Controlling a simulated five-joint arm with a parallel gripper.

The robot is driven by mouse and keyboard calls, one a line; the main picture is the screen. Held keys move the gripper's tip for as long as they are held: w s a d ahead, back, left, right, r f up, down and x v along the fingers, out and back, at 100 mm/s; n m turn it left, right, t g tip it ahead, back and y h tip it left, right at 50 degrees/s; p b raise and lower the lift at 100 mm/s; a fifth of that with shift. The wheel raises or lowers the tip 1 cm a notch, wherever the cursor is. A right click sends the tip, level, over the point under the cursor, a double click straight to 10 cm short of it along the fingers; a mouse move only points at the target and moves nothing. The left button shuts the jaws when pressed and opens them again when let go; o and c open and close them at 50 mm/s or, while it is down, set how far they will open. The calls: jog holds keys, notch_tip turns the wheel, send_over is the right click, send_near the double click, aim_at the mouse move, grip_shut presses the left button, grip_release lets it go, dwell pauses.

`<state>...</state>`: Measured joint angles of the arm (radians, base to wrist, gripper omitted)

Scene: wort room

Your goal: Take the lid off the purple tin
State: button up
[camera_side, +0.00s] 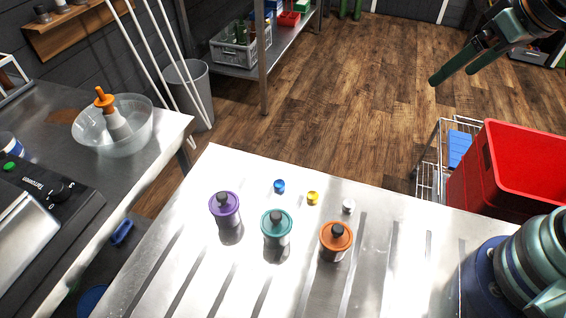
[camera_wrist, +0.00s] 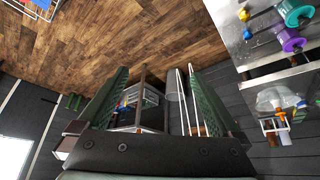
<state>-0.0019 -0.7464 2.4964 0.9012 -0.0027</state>
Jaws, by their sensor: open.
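The purple tin (camera_side: 225,207) stands upright on the steel table, left of the teal and orange tins. Its purple lid, with a dark knob, is on it. The purple tin also shows at the right edge of the wrist view (camera_wrist: 293,40). My gripper (camera_side: 436,80) is raised at the upper right of the side view, away from the tins. It is open and empty. In the wrist view its two green fingers (camera_wrist: 150,85) stand apart with nothing between them.
A teal tin (camera_side: 276,228) and an orange-lidded tin (camera_side: 336,240) stand right of the purple one. Blue (camera_side: 279,186), yellow (camera_side: 313,198) and white (camera_side: 348,206) caps lie behind them. A red crate (camera_side: 480,190) is at the right. The table's front is clear.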

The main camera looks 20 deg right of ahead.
jog(key=w+a+r+n+g+y, duration=0.1)
jog(key=w+a+r+n+g, duration=0.15)
jog(key=w+a+n, duration=0.45)
jog(key=n+g+h, duration=0.1)
jog(key=n+g, duration=0.2)
jog(key=n, duration=1)
send_over(220, 196)
notch_tip(220, 196, down, 11)
jog(key=f, duration=0.6)
jog(key=shift+s+d, duration=0.1)
jog(key=shift+s, duration=0.1)
jog(key=shift+w+f, duration=0.2)
jog(key=shift+f, duration=2.6)
jog(key=c, duration=1.3)
